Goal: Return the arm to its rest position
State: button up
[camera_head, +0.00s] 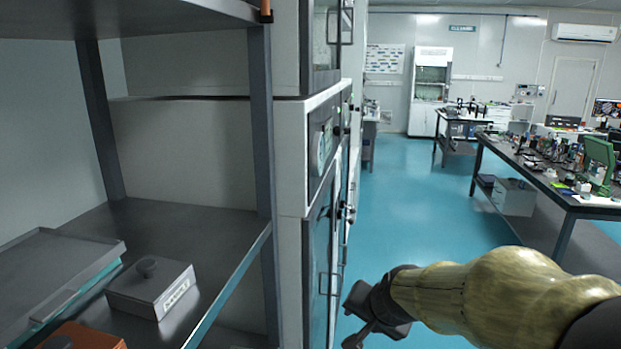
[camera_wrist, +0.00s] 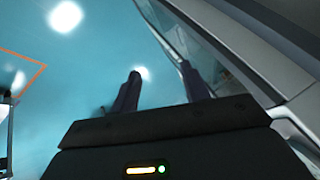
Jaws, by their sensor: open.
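My arm reaches in from the lower right of the head view, with my gripper (camera_head: 360,338) at its end near the bottom middle, in front of the tall cabinet. In the wrist view, the two dark fingers of my gripper (camera_wrist: 160,84) stand apart. Nothing is between them; blue floor and a pale cabinet edge show beyond. The gripper is open and empty.
A grey metal shelf (camera_head: 190,230) at left holds a light box (camera_head: 150,288) with a knob, a tray (camera_head: 55,270) and an orange item (camera_head: 84,337). A tall cabinet (camera_head: 318,200) stands beside it. A cluttered table (camera_head: 545,180) is at right. Blue floor (camera_head: 420,210) between is clear.

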jog(key=s+d+f+n+g+h, duration=0.1)
jog(key=s+d+f+n+g, duration=0.1)
jog(key=s+f, duration=0.3)
jog(key=s+d+f+n+g, duration=0.2)
jog(key=s+d+f+n, duration=0.1)
jog(key=s+f, duration=0.3)
jog(key=shift+s+n+g+h, duration=0.3)
jog(key=shift+s+n+h, duration=0.15)
jog(key=shift+s, duration=0.35)
jog(key=shift+a, duration=0.1)
